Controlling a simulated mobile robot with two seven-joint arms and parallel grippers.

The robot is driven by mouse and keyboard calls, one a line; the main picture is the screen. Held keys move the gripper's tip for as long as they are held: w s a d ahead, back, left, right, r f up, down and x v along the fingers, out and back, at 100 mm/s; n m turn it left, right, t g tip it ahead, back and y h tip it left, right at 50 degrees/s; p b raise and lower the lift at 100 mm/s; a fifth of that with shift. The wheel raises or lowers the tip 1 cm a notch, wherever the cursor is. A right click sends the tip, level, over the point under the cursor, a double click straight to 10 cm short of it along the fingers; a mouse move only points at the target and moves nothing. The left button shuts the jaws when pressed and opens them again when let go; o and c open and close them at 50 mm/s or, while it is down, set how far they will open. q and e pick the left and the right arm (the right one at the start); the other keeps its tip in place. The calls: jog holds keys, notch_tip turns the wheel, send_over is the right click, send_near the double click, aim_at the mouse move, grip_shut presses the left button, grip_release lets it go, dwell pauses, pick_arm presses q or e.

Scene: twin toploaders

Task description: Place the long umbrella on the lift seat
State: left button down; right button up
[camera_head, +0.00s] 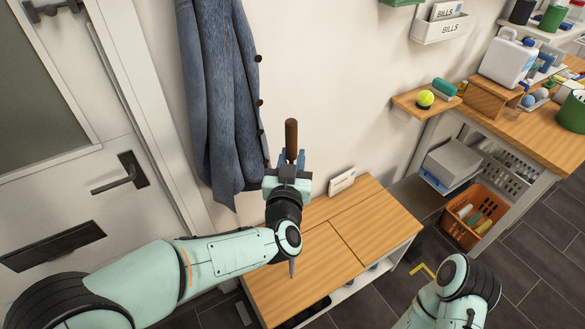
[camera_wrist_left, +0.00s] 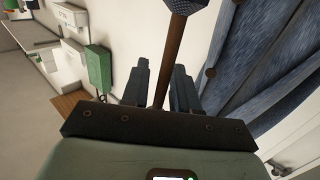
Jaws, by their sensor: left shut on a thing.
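My left gripper (camera_head: 291,158) is shut on the long umbrella, whose brown handle (camera_head: 291,138) stands up above the fingers. In the left wrist view the brown shaft (camera_wrist_left: 169,62) runs between the two dark fingers, with a dark blue textured part at the top edge. My wrist hides most of the umbrella in the head view; a thin grey point below the wrist may be its lower end. The lift seat (camera_head: 375,225) is a wooden-topped bench below and right of the gripper, its lids closed. My right gripper is out of view; only part of that arm shows.
A blue coat (camera_head: 222,90) hangs on the wall just left of the gripper. A small white card or box (camera_head: 341,181) stands at the seat's back edge. A workbench (camera_head: 540,135) with an orange crate (camera_head: 463,231) beneath stands at the right. The seat's top is mostly clear.

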pick_arm(q)
jog(key=shift+f, duration=0.95)
jog(key=shift+f, duration=0.1)
jog(key=shift+f+b, duration=0.1)
jog(key=shift+b, duration=0.2)
jog(key=c, duration=0.9)
grip_release()
jog(key=shift+o, duration=0.2)
